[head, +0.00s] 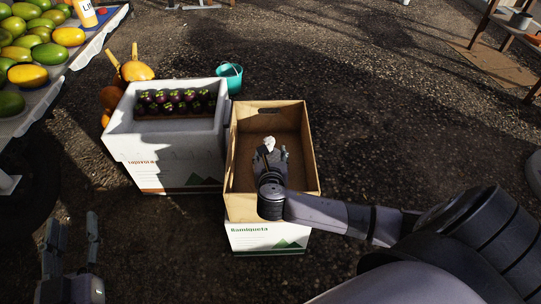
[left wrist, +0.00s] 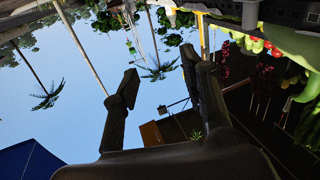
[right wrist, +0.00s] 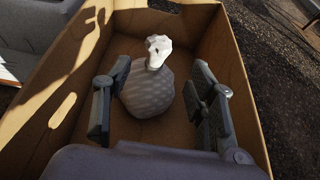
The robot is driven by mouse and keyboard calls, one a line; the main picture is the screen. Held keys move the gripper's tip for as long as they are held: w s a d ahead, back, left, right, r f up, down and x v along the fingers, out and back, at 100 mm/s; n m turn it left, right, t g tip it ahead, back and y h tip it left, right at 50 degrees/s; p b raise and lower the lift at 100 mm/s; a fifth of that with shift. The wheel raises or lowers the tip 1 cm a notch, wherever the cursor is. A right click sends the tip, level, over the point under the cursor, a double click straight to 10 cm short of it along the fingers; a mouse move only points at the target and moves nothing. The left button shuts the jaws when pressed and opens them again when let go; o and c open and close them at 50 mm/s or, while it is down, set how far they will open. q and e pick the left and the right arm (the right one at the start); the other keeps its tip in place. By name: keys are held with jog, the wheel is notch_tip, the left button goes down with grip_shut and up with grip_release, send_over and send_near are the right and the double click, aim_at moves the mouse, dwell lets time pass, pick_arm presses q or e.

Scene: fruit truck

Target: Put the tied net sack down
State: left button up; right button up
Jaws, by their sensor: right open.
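The tied net sack (right wrist: 148,92) is a pale, rounded bundle with a white knotted top. It sits upright on the floor of an open cardboard box (right wrist: 238,85) in the right wrist view. In the head view only its white top (head: 270,143) shows clearly; my gripper hides the rest. My right gripper (head: 271,153) is inside the box, open, with one finger on each side of the sack. A gap shows beside the right finger; the left finger is very close to the sack. My left gripper (head: 77,225) is open and empty at the lower left.
The cardboard box rests on a white printed carton (head: 265,240). To its left a white crate (head: 120,135) holds dark purple fruit (head: 175,100). A teal bucket (head: 231,76) stands behind. A fruit stall (head: 60,80) is at the upper left. Open asphalt lies right.

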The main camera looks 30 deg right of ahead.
pick_arm(q)
jog(key=shift+s+a+f+g+y, duration=0.1)
jog(key=shift+a+f+g+y, duration=0.1)
jog(key=shift+f+g, duration=0.5)
jog(key=shift+s+a+f+g+y, duration=0.1)
jog(key=shift+a+f+g+y, duration=0.15)
jog(key=shift+f, duration=0.75)
pick_arm(e)
jog(key=shift+v, duration=1)
pick_arm(q)
jog(key=shift+d+p, duration=0.15)
jog(key=shift+p, duration=0.15)
pick_arm(e)
jog(key=shift+r, duration=0.1)
